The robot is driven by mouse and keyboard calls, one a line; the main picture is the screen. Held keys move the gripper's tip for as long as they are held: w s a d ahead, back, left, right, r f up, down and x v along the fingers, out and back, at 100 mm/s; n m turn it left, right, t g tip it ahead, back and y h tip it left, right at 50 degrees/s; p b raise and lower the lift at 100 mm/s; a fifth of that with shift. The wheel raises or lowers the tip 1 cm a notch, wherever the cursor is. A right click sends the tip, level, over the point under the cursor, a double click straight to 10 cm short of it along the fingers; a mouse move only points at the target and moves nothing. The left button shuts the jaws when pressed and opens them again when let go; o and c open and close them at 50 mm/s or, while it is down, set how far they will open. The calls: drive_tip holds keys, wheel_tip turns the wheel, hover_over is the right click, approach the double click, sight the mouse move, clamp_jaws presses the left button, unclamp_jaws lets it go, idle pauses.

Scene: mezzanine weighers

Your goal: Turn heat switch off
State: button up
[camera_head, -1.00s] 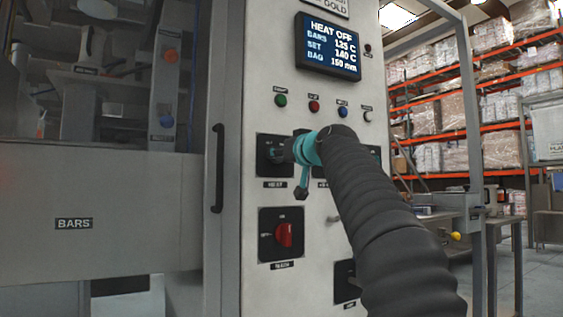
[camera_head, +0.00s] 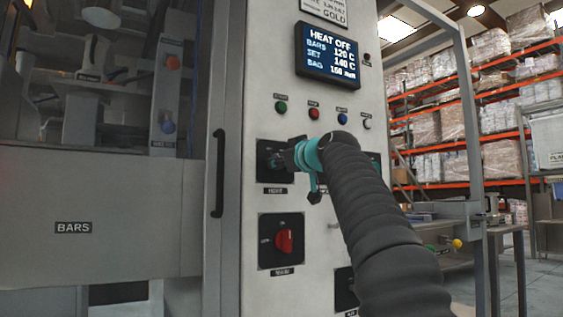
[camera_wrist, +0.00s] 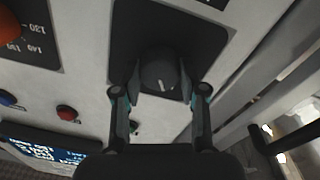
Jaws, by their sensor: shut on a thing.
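The heat switch is a black rotary knob (camera_wrist: 160,70) with a light pointer line, on a square black plate (camera_head: 268,147) labelled HEAT. My gripper (camera_wrist: 160,90) is shut on this knob, one finger on each side. In the head view my gripper (camera_head: 284,160) reaches the plate from the right and hides part of the knob. The display (camera_head: 328,52) above reads HEAT OFF, BARS 120 C and SET 140 C.
A red rotary switch (camera_head: 284,241) sits below the heat switch. A row of buttons, including a green one (camera_head: 281,107) and a red one (camera_head: 314,113), lies above. A black door handle (camera_head: 218,174) stands to the left. Pallet racks are far behind at right.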

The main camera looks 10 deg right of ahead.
drive_tip(key=o, duration=1.1)
drive_tip(key=shift+o, duration=0.2)
drive_tip(key=shift+s, duration=0.15)
drive_tip(key=v, duration=1.1)
drive_tip(key=shift+s, duration=0.35)
drive_tip(key=shift+d+f, duration=0.1)
